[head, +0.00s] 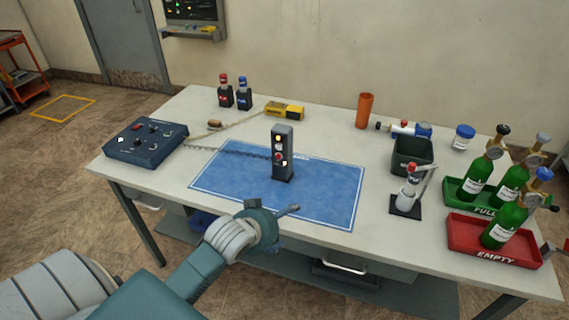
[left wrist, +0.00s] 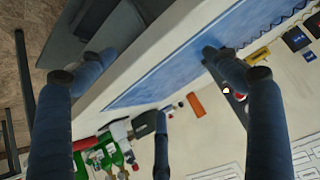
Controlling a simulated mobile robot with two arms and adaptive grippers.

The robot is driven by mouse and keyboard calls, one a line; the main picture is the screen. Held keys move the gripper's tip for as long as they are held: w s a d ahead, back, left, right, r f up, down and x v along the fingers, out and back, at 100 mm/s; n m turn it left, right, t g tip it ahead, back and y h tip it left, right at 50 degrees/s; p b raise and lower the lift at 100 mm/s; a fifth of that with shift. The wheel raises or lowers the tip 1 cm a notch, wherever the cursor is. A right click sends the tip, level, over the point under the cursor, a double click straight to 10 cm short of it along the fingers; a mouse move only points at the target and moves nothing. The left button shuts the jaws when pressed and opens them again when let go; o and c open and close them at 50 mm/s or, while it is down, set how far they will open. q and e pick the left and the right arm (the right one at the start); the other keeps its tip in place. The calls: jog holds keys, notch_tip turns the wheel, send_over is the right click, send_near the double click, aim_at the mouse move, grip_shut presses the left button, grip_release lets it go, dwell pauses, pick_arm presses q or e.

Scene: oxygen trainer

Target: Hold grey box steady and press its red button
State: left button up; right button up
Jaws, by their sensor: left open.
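The grey box (head: 283,170) stands upright on the blue mat (head: 325,200) in the middle of the table. Its face carries a red button (head: 278,155), a yellow light above it and small white marks. My left gripper (head: 272,207) is open and empty, near the mat's front edge, in front of the box and apart from it. In the left wrist view the open fingers (left wrist: 153,60) spread over the mat and table edge. There the box (left wrist: 229,93) appears partly hidden behind the right-hand finger. My right gripper is not in view.
A blue control panel (head: 147,143) stands left, with a coiled cable running toward the box. A black bin (head: 412,157) and a small pump-like stand (head: 406,204) stand right of the mat. Green bottles sit in green and red (head: 490,246) trays. The mat around the box is clear.

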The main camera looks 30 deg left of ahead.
aim_at(283, 152)
pick_arm(q)
jog(key=w+a+r+n+t+y, duration=0.15)
jog(key=w+a+r+t, duration=0.25)
jog(key=w+a+r, duration=0.65)
jog(key=shift+h, duration=0.25)
jog(key=x, duration=0.3)
jog(key=d+x, duration=0.1)
jog(key=x, duration=0.3)
jog(key=p+x, duration=0.1)
jog(key=x, duration=0.2)
jog(key=shift+w+d, duration=0.35)
jog(key=shift+w, duration=0.1)
jog(key=c, duration=1.6)
jog(key=shift+o, duration=0.2)
